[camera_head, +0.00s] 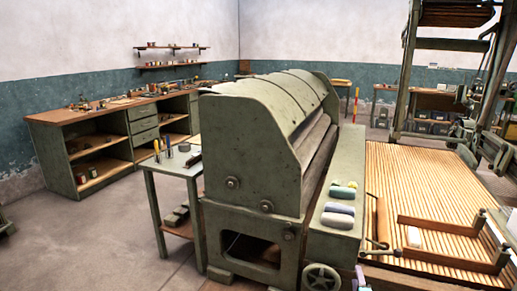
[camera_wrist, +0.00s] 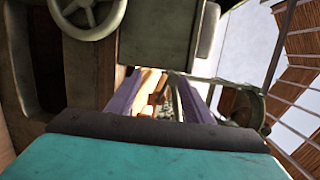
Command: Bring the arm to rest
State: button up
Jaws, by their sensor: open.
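My gripper (camera_wrist: 162,100) shows in the wrist view with its two purple fingers apart and nothing between them. The teal body of my wrist fills the lower part of that view. Beyond the fingers are the dark green side of a machine and its handwheel (camera_wrist: 88,12). A small purple piece at the bottom edge of the head view, right of the handwheel (camera_head: 321,277), looks like my fingertips; the rest of the arm is out of that view.
The large green machine (camera_head: 262,135) fills the middle, with rolled cloths (camera_head: 338,207) on its side shelf. A slatted wooden bed (camera_head: 425,190) with frame bars lies to the right. A workbench (camera_head: 110,125) stands at the back left. Open floor (camera_head: 85,235) lies at the left.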

jog(key=s+a+f+n+g+y, duration=0.2)
jog(key=s+a+f+n+g, duration=0.65)
jog(key=s+a+f, duration=1.25)
jog(key=s+a+n+g, duration=0.1)
jog(key=s+n+g, duration=0.5)
jog(key=s, duration=0.8)
jog(key=s+a+f+n+g+y, duration=0.1)
jog(key=s+n+g, duration=0.5)
jog(key=s, duration=0.8)
jog(key=shift+s+a+g, duration=0.15)
jog(key=shift+a+g, duration=0.5)
jog(key=shift+a, duration=0.1)
